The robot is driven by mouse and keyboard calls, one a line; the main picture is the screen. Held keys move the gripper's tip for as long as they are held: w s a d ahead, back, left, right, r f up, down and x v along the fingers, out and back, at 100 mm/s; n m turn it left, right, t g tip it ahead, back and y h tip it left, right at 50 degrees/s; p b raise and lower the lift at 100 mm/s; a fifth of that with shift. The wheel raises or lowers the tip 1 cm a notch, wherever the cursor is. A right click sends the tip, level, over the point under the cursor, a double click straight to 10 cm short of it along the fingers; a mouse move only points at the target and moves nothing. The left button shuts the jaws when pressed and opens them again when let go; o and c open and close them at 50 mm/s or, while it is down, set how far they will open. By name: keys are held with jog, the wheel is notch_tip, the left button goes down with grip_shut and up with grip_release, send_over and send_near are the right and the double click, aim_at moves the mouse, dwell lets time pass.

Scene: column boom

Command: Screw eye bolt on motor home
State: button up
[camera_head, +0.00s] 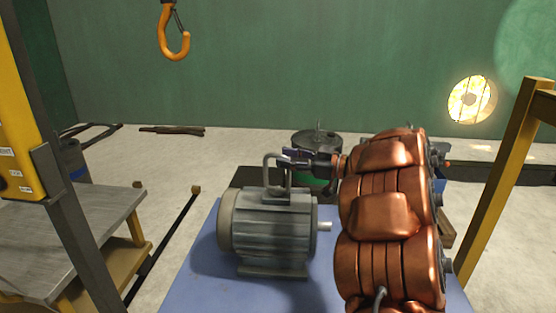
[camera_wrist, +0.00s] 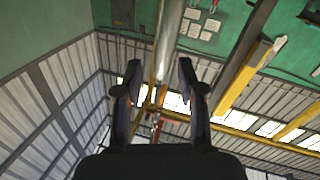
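The grey ribbed motor (camera_head: 268,232) lies on a blue table top (camera_head: 205,285), its shaft pointing right. A grey metal eye bolt (camera_head: 268,172) stands upright on top of the motor, its loop rising above the housing. Whether its thread is seated cannot be seen. My gripper (camera_head: 290,157) reaches in from the right, with its fingertips at the upper right of the loop. In the wrist view my gripper (camera_wrist: 159,66) has its fingers apart.
An orange hook (camera_head: 174,42) hangs at upper left. A dark barrel (camera_head: 316,140) stands behind the table. A yellow post (camera_head: 500,180) stands at right. The table is clear left of the motor.

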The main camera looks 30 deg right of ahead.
jog(key=shift+b+x, duration=0.3)
jog(key=shift+x, duration=1.2)
grip_shut()
